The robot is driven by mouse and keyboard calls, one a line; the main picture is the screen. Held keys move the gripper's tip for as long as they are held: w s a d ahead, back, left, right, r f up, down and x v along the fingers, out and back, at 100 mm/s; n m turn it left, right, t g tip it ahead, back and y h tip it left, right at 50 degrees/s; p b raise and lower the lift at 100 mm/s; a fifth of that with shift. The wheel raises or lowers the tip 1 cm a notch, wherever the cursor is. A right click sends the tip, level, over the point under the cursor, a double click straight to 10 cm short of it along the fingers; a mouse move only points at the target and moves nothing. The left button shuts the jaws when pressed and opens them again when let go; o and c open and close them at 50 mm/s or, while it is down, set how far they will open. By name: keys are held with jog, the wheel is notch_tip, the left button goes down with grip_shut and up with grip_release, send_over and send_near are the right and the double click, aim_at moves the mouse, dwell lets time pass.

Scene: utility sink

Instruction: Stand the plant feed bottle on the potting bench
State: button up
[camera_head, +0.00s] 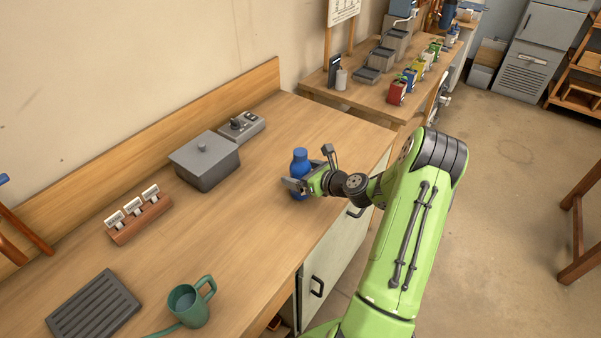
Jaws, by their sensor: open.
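A blue bottle (300,161) with a narrower cap stands upright on the wooden bench top (240,215), near its right part. I take it for the plant feed bottle; no label is readable. My gripper (308,170) is at the bottle with its jaws open, one finger in front of the bottle's lower left and the other up at its right. The gripper hides part of the bottle's lower side. Whether a finger touches the bottle cannot be told.
A grey lidded box (205,162) and a grey control unit (241,125) stand behind the bottle. A wooden label holder (138,215), a slatted grey tray (94,306) and a green watering can (190,304) are farther left. A second bench (375,97) holds several small cartons.

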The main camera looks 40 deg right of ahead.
jog(key=v, duration=1.1)
jog(key=s+a+r+n+g+y, duration=0.1)
jog(key=a+r+n+g, duration=0.2)
jog(key=a+n, duration=0.55)
jog(key=a+r+n+g+y, duration=0.1)
jog(key=a+r+n+g, duration=0.2)
jog(key=a+n, duration=0.55)
jog(key=s+a+r+n+h, duration=0.2)
jog(key=s+a+r+n, duration=0.1)
jog(key=s+n, duration=0.5)
jog(key=s+a+r+n+g+h, duration=0.1)
jog(key=s+a+r+n, duration=0.3)
jog(key=s+n, duration=0.5)
jog(key=shift+s+a+r+g+h+p, duration=0.25)
jog(key=shift+s+r+h+p, duration=0.25)
jog(key=shift+r, duration=0.5)
